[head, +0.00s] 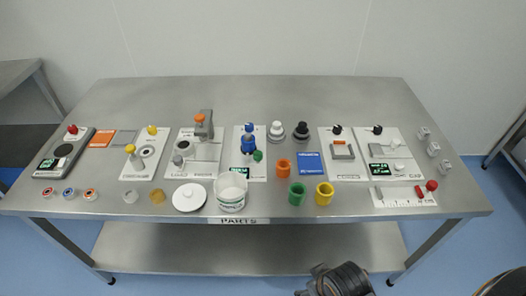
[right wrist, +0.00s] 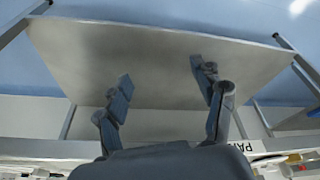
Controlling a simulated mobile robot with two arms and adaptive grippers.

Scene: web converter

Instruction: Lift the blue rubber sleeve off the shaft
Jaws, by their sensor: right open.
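The blue rubber sleeve (head: 248,145) sits upright on a shaft on a white panel (head: 242,173) near the middle of the table. The shaft is mostly hidden by the sleeve. My right gripper shows in the right wrist view (right wrist: 162,84) with its two fingers spread apart and nothing between them. It is below and in front of the table's front edge, well away from the sleeve. Part of my right arm (head: 342,280) shows at the bottom of the head view. My left gripper is not in view.
An orange ring (head: 283,168), a green ring (head: 297,193) and a yellow ring (head: 324,194) stand right of the panel. A white tub (head: 231,198) stands in front of it. Black and white knobs are close behind right. The table's back strip is clear.

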